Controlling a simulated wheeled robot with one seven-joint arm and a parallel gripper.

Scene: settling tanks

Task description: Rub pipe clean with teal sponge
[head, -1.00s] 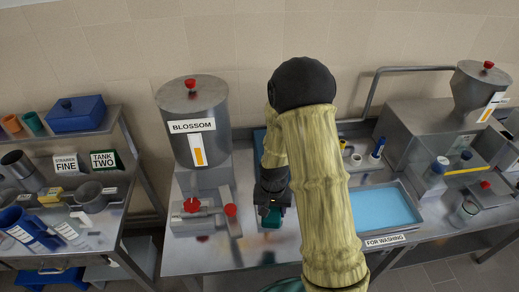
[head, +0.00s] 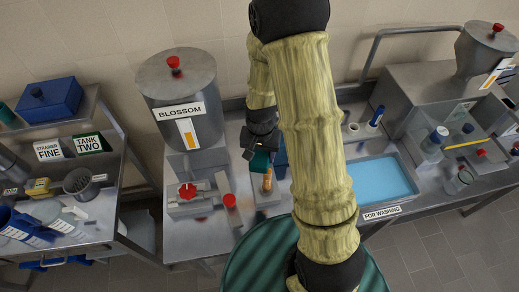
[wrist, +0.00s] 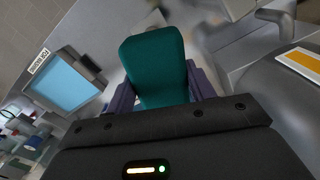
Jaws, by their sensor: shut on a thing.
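My gripper (head: 257,154) is shut on the teal sponge (head: 260,161), over the bench just right of the BLOSSOM tank. In the wrist view the sponge (wrist: 153,62) sticks out between the two purple fingers of my gripper (wrist: 160,88). A short orange-brown piece (head: 267,183), perhaps the pipe, shows just below and right of the sponge in the head view. I cannot tell whether the sponge touches it. The sponge and gripper hide much of that area in the wrist view.
The BLOSSOM tank (head: 179,98) with its red-handled valve (head: 187,191) stands close to the left of my gripper. A basin of blue water (head: 374,181), labelled FOR WASHING, lies to the right. A shelf with a blue box (head: 48,101) is at far left.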

